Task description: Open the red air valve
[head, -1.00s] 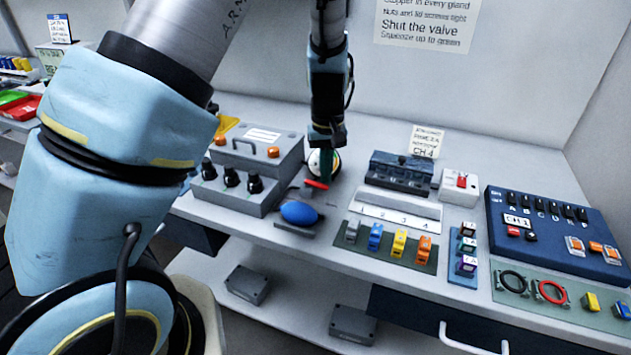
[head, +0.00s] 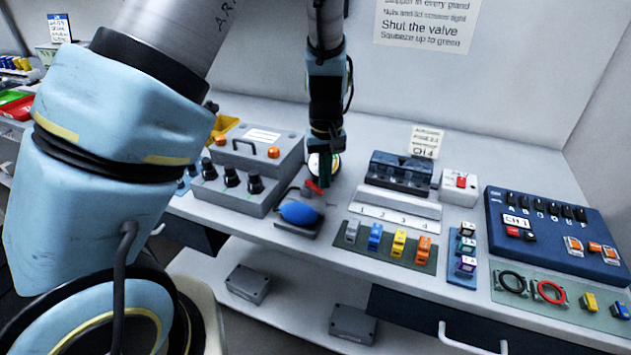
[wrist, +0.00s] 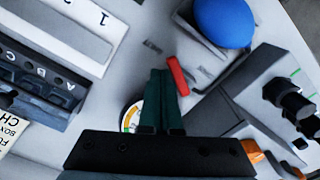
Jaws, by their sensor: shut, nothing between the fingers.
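The red air valve handle (head: 314,187) is a short red lever by the blue squeeze bulb (head: 299,213), in front of the round gauge (head: 316,165). In the head view the lever lies at a slant. In the wrist view the red lever (wrist: 178,76) is right beside my fingertips. My gripper (head: 325,184) points down with its dark green fingers shut and empty. In the wrist view my gripper (wrist: 161,72) has its fingers together, alongside the lever; I cannot tell if they touch it. The gauge is partly hidden behind my fingers.
A grey box with black knobs (head: 232,187) stands left of the valve. A numbered strip (head: 395,218) and coloured glands on a green mat (head: 392,251) lie to the right. A blue panel (head: 552,235) is farther right.

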